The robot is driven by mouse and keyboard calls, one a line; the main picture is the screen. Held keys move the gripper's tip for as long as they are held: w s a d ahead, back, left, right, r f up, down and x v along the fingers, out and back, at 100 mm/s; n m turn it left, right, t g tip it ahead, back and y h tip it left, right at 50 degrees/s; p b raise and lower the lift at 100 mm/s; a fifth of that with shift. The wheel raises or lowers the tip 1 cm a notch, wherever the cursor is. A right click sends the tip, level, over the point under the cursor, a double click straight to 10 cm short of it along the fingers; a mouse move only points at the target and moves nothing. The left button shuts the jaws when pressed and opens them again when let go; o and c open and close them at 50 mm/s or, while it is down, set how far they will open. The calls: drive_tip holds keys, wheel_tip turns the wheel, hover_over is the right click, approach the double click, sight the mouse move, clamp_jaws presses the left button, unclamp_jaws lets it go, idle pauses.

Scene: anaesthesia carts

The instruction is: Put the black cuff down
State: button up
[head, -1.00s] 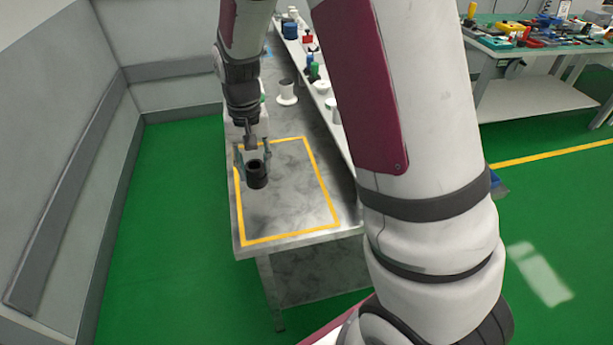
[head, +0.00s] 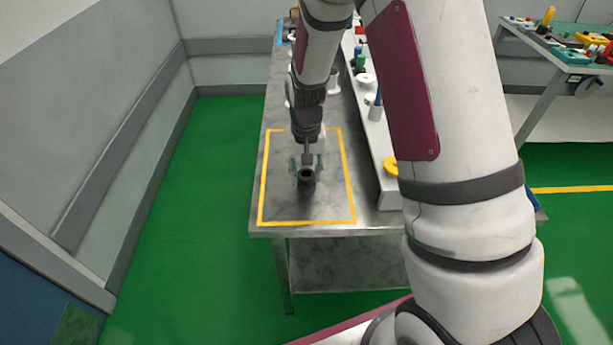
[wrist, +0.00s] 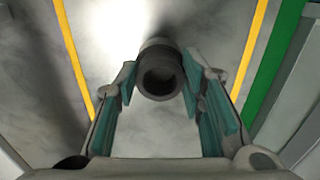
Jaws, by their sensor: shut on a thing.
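The black cuff (head: 307,178) is a short dark ring with a round opening. It also shows in the wrist view (wrist: 160,75), between the fingertips. My gripper (head: 306,165) is shut on it, with teal finger pads on either side, also seen in the wrist view (wrist: 160,82). The cuff is over the area inside the yellow outline (head: 351,180) on the grey metal table (head: 258,200). Whether its underside touches the tabletop cannot be told.
A long white shelf (head: 388,186) with several items runs along the table's right side. A yellow ring (head: 391,166) sits on it. White spools stand behind my gripper. The front of the outlined area is bare. Another cluttered table (head: 548,75) is at the back right.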

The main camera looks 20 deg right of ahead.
drive_tip(key=shift+f, duration=0.8)
drive_tip(key=o, duration=1.1)
drive_tip(key=shift+f, duration=0.15)
drive_tip(key=shift+o, duration=0.2)
wheel_tip(320, 180, up, 12)
drive_tip(key=s+r+n+t, duration=0.1)
drive_tip(key=s+r+t, duration=0.1)
drive_tip(key=s+r, duration=0.9)
drive_tip(key=s+r+n+t, duration=0.2)
drive_tip(key=s+r, duration=0.5)
drive_tip(key=s, duration=0.5)
drive_tip(key=shift+s+d+r+n+t+b, duration=0.2)
drive_tip(key=shift+d+r+n+t+b, duration=0.1)
drive_tip(key=shift+t+b, duration=0.25)
